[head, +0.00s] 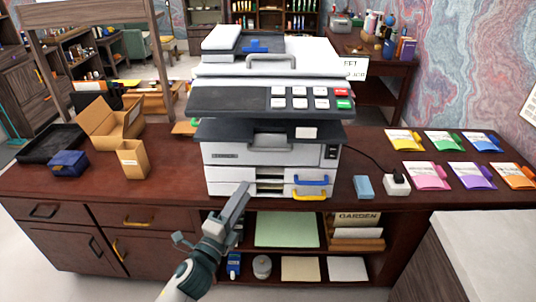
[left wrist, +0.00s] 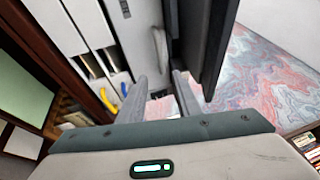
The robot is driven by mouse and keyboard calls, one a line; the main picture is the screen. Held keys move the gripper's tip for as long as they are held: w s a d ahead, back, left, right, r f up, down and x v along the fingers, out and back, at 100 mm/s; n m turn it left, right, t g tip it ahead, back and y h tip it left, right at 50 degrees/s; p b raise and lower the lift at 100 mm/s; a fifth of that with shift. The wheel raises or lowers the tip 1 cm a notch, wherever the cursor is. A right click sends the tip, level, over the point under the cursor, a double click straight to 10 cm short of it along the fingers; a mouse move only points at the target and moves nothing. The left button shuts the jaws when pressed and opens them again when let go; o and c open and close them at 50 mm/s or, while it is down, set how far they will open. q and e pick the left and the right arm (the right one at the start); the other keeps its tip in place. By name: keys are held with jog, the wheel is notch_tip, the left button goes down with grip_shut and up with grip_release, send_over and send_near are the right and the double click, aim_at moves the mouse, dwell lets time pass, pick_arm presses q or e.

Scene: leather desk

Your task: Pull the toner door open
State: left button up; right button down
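The white and dark grey copier (head: 272,75) stands on the desk. Its front panel (head: 222,154), which I take to be the toner door, looks closed and carries a grey handle (head: 270,140) at its top. In the left wrist view the handle (left wrist: 160,50) lies beyond the fingers on the pale panel (left wrist: 137,28). My left gripper (head: 242,190) is in front of the copier's lower left front, pointing up toward it. In the left wrist view its fingers (left wrist: 162,88) are apart with nothing between them. My right gripper is in neither view.
Below the panel are trays with a blue handle (head: 311,181) and a yellow handle (head: 309,193). A dark shelf juts above the panel. A blue block (head: 363,187) and a white socket box (head: 397,185) sit to the right. Cardboard boxes (head: 132,159) stand left.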

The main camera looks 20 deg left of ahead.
pick_arm(q)
jog(key=p, duration=0.4)
send_near(267, 154)
jog(key=w+d+r, duration=0.3)
jog(key=r, duration=0.3)
jog(key=shift+w+f, duration=0.1)
jog(key=shift+w, duration=0.8)
grip_shut()
